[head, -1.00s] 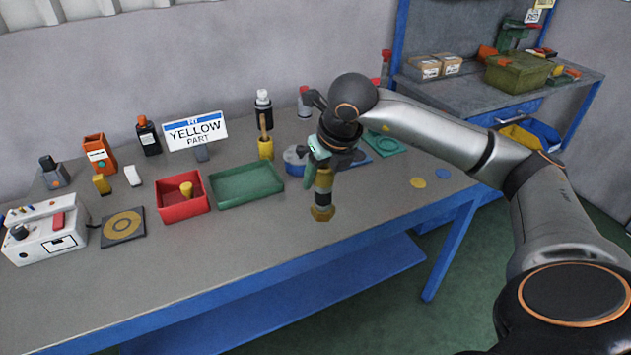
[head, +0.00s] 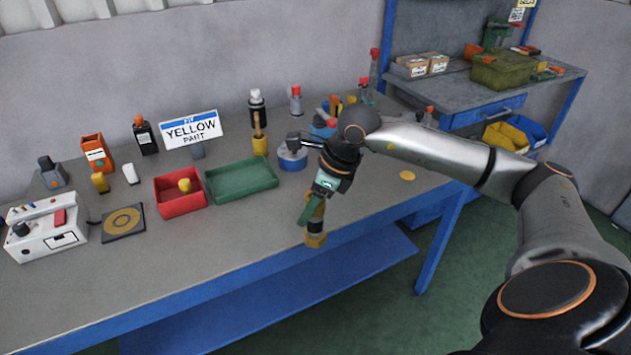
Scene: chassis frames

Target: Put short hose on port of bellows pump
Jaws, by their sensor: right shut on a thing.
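My right gripper (head: 316,197) is shut on a yellow-brass piece with a dark band (head: 316,229). The piece hangs tilted below the fingers near the table's front edge, and I cannot tell whether it touches the tabletop. Its upper part is hidden by the fingers. I cannot tell surely whether this piece is the short hose. A round blue and white thing (head: 291,159) stands behind and left of my right wrist. I cannot make out for sure which thing is the bellows pump or its port. My left gripper is not in view.
A green tray (head: 268,192) and a red bin (head: 200,203) stand left of the gripper on the grey table (head: 200,255). A sign reading YELLOW PART (head: 190,130) stands behind. A white control box (head: 45,243) is far left.

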